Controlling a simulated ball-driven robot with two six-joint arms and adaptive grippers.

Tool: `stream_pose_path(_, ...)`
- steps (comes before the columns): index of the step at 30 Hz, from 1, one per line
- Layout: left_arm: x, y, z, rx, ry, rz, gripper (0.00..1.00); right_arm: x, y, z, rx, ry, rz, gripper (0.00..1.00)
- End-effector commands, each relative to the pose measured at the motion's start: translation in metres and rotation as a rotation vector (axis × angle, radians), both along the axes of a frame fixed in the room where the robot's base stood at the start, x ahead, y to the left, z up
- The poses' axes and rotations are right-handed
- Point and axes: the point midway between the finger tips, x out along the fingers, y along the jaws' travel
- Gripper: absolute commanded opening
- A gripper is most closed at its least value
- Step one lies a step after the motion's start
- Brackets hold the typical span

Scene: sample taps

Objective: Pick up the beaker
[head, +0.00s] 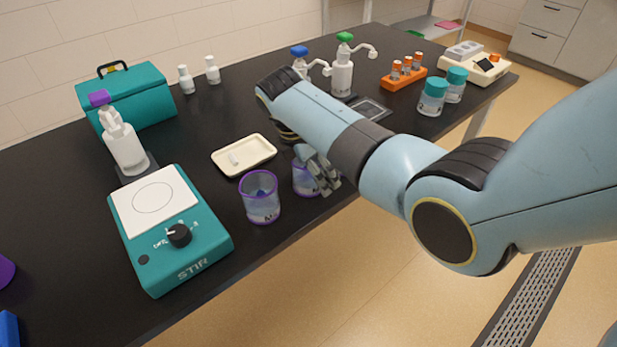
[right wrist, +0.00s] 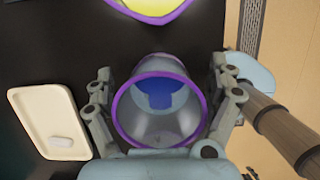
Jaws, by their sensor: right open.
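A clear beaker with a purple rim (head: 301,178) stands on the black bench near its front edge, partly hidden by my right gripper. In the right wrist view the beaker (right wrist: 160,108) sits between the two fingers, with blue showing inside. My right gripper (right wrist: 168,92) is open, with a finger on either side of the beaker; I cannot tell whether they touch it. In the head view the right gripper (head: 318,168) comes down over it. A similar purple-rimmed beaker (head: 261,196) stands just to its left. My left gripper is not in view.
A cream tray (head: 243,156) with a small white piece lies behind the beakers. A teal stirrer (head: 168,230) is at left. A purple-rimmed vessel with yellow inside (right wrist: 152,8) is close by. Bottles and an orange rack (head: 403,80) stand farther back.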

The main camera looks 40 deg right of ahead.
Motion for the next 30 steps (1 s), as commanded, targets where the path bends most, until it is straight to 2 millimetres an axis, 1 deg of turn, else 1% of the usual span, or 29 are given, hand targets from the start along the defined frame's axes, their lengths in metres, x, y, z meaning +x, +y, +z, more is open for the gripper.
stream_pose_path(6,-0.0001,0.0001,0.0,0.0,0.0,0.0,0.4,0.0005,-0.0003,-0.0008,0.0,-0.002,0.001,0.89)
stream_pose_path(20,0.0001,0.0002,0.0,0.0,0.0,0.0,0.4,0.0005,-0.0003,-0.0005,0.0,-0.002,0.001,0.29)
stream_pose_path(30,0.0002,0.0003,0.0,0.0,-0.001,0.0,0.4,0.0008,-0.0004,0.0001,0.0,-0.002,0.001,0.28)
